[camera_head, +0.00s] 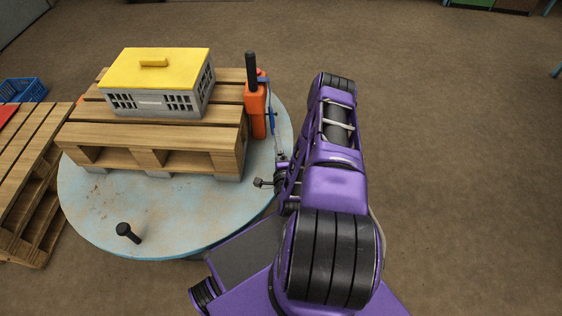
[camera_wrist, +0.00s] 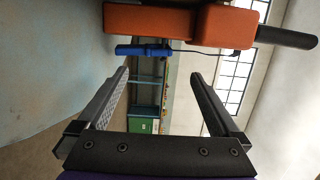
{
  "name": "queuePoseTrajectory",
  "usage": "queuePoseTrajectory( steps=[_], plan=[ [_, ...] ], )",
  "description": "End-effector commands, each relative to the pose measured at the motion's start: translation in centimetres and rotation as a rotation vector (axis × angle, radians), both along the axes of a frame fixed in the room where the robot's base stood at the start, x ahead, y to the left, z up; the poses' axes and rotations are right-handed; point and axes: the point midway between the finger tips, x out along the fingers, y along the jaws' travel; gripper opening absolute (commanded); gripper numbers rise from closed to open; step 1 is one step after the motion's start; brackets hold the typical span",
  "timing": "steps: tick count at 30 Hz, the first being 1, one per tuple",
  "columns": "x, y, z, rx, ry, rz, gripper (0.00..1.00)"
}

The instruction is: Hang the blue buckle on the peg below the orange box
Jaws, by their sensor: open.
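The orange box (camera_head: 256,110) stands upright at the pallet's right corner with a black handle on top. The blue buckle (camera_head: 271,118) hangs along its right side on a thin dark cord. In the wrist view the orange box (camera_wrist: 225,25) lies sideways across the top, and the blue buckle (camera_wrist: 145,50) shows just beyond my open, empty fingertips (camera_wrist: 160,73), apart from them. In the head view my gripper (camera_head: 282,160) is below the buckle, partly hidden by my arm. A small dark knob (camera_head: 258,183) shows below the box; I cannot tell whether it is the peg.
A wooden pallet (camera_head: 150,140) on a round pale blue table (camera_head: 180,225) carries a grey crate with a yellow lid (camera_head: 155,70). Other pallets (camera_head: 30,160) are at left. The floor at right is clear.

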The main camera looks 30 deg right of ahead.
Motion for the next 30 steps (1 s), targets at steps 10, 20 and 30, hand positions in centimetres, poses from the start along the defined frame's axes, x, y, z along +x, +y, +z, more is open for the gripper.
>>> queuePoseTrajectory(
  steps=[10,20,30],
  plan=[
    [-6.7,2.8,-0.1,0.005,0.003,-0.006,1.0],
    [-8.1,3.7,-0.1,0.001,0.0,-0.001,1.0],
    [-8.1,3.7,-0.1,0.0,-0.001,0.0,1.0]
  ],
)
